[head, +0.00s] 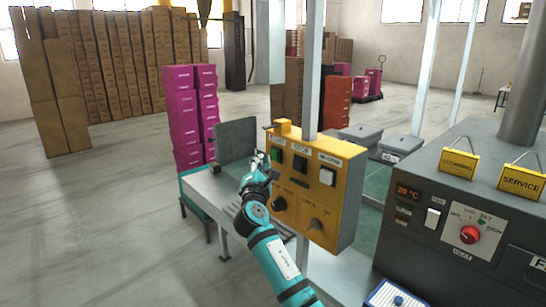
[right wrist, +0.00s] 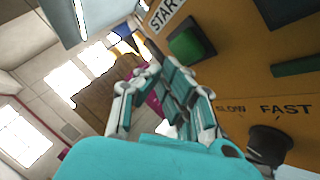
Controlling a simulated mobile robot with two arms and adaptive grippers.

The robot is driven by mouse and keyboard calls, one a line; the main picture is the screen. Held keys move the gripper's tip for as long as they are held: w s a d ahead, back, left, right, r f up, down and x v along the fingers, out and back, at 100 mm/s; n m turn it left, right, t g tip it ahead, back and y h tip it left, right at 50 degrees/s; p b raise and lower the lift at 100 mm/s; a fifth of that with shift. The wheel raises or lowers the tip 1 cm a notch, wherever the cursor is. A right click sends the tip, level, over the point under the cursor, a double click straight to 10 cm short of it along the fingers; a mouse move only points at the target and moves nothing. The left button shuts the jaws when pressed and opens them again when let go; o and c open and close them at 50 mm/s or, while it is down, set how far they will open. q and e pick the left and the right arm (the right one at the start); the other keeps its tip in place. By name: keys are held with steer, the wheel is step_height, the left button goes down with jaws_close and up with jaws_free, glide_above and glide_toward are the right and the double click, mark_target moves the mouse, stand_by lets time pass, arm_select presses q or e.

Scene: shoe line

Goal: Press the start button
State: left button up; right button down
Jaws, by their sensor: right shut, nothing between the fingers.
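The green start button (head: 275,155) is at the upper left of the yellow control box (head: 345,205). In the right wrist view the green button (right wrist: 190,45) sits just below a START label (right wrist: 165,14). My right gripper (head: 257,162) is shut and empty, just left of the green button in the head view. In the right wrist view its fingertips (right wrist: 161,68) are a little below and left of the button. I cannot tell whether they touch the box. My left gripper is not in view.
A black button (head: 300,163) and a white button (head: 327,177) sit right of the green one. Black knobs (head: 279,203) are below. A grey machine (head: 455,220) stands at right, a metal conveyor (head: 205,187) behind my right arm. Pink boxes (head: 187,110) are stacked beyond.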

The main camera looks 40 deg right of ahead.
steer(key=shift+d, duration=0.15)
steer(key=shift+d, duration=0.25)
